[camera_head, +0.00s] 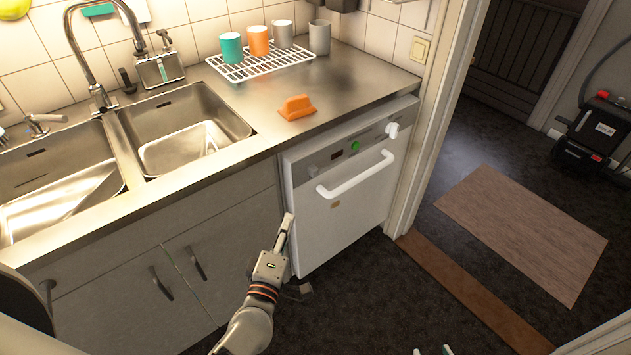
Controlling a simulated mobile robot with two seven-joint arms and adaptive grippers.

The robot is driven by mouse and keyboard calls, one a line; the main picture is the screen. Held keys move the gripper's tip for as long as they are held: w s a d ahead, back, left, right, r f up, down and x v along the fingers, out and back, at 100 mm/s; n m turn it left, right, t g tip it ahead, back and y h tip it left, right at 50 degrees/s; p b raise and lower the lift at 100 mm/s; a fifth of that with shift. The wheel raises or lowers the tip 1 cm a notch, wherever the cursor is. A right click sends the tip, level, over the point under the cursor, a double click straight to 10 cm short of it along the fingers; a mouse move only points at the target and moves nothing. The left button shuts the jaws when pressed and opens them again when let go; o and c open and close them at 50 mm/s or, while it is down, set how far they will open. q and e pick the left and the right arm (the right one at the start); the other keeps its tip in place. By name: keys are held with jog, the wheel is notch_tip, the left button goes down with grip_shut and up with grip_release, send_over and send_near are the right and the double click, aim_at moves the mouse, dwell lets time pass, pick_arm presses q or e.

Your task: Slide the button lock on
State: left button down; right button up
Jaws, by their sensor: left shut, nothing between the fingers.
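A white front-loading appliance (345,225) stands under the steel counter. Its top panel carries a small dark display (337,154), a green button (355,146), a white knob (392,130) and a small pale part (312,170) at the left end. I cannot tell which of these is the button lock or how it is set. A white bar handle (357,178) crosses the closed front below the panel. My left gripper (288,219) is shut and empty, pointing up beside the appliance's left edge, below the panel. I cannot tell whether it touches the front.
An orange object (297,107) lies on the counter (355,85) above the appliance. A white rack (262,65) with several cups stands behind. Twin sinks (185,130) are at left, a door frame (432,120) at right. Dark floor (370,290) in front is mostly clear.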

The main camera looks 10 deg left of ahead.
pick_arm(q)
jog(key=w+n, duration=0.1)
jog(key=n+y, duration=0.1)
jog(key=n, duration=0.1)
jog(key=shift+w+a+y, duration=0.3)
jog(key=shift+w+a, duration=0.05)
jog(key=shift+w, duration=0.05)
pick_arm(e)
jog(key=shift+w+d+f, duration=0.1)
jog(key=shift+w+d, duration=0.05)
jog(key=shift+d, duration=0.15)
pick_arm(q)
send_near(308, 171)
jog(key=w+a, duration=0.3)
jog(key=shift+w+d+b, duration=0.6)
jog(key=shift+w+d, duration=0.4)
jog(key=shift+w, duration=0.05)
jog(key=shift+w+d, duration=0.2)
jog(key=shift+w, duration=0.05)
pick_arm(e)
jog(key=shift+f, duration=0.45)
pick_arm(q)
jog(key=shift+r, duration=0.1)
